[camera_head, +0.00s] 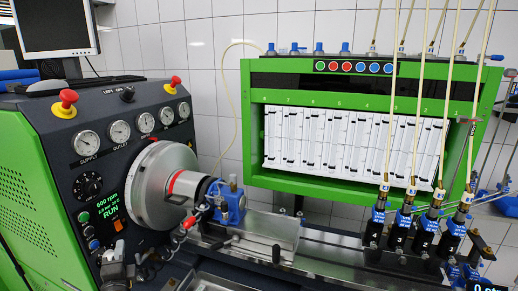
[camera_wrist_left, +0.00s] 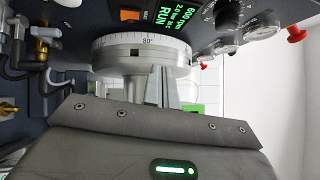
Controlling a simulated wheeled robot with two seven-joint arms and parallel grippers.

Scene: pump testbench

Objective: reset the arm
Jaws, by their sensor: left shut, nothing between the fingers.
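The grey graduated flywheel (camera_head: 153,187) stands beyond the body and also shows in the left wrist view (camera_wrist_left: 142,57). My right gripper is in neither view.
The green test bench (camera_head: 28,190) carries gauges, red knobs and a display reading RUN. Brass fittings and black hoses (camera_wrist_left: 40,45) lie close to the left gripper. A blue clamp (camera_head: 232,204) sits right of the flywheel. Several injectors with pale hoses (camera_head: 400,225) stand at right.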

